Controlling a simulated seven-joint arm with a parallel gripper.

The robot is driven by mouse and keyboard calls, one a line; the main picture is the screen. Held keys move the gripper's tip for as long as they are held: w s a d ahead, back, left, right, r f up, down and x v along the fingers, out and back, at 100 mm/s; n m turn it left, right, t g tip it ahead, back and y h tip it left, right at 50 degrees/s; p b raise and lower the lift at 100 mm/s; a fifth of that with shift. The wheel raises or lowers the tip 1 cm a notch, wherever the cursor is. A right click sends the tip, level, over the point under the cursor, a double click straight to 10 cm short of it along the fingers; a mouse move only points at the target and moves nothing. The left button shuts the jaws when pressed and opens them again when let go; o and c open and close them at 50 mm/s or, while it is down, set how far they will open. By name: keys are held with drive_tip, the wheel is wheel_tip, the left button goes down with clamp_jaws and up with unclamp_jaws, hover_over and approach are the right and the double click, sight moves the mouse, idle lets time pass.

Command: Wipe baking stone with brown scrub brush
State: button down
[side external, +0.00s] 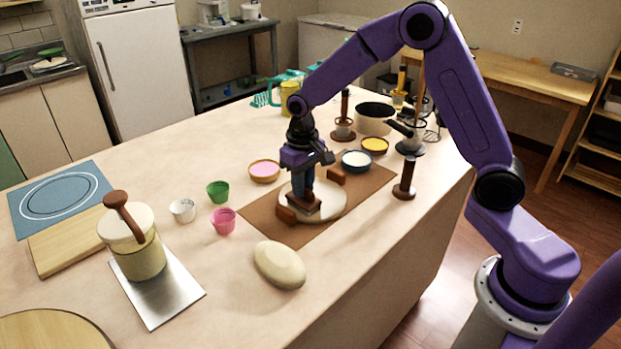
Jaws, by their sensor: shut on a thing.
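The baking stone (335,205) is a pale round disc lying flat on a brown mat (258,219) on the counter. My gripper (302,190) points straight down over the stone, shut on a brown scrub brush (305,207). The brush is over the left-middle part of the stone and appears to touch it; the gripper hides its upper part. A small reddish-brown block (286,215) sits at the stone's left edge. A similar block (336,175) sits at its far right edge.
A pale oval loaf (279,265) lies in front of the mat. Bowls of pink (264,171), white (356,160) and yellow contents stand behind. A dark wooden-handled tool (404,180) stands upright at right. Small cups and a lidded jar (138,258) are left.

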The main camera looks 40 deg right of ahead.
drive_tip(key=shift+a, duration=0.55)
drive_tip(key=shift+w+a, duration=0.1)
drive_tip(key=shift+w, duration=0.5)
drive_tip(key=shift+w+d, duration=0.15)
drive_tip(key=shift+d, duration=1.65)
drive_tip(key=shift+w+d, duration=0.2)
drive_tip(key=shift+d, duration=1.65)
drive_tip(key=shift+w+d, duration=0.15)
drive_tip(key=shift+d, duration=1.65)
drive_tip(key=shift+s+a, duration=0.15)
drive_tip(key=shift+a, duration=1.7)
drive_tip(key=shift+s+a, duration=0.2)
drive_tip(key=shift+a, duration=1.6)
drive_tip(key=shift+s+a, duration=0.15)
drive_tip(key=shift+a, duration=1.7)
wheel_tip(320, 180, up, 8)
drive_tip(key=shift+d+r, duration=0.1)
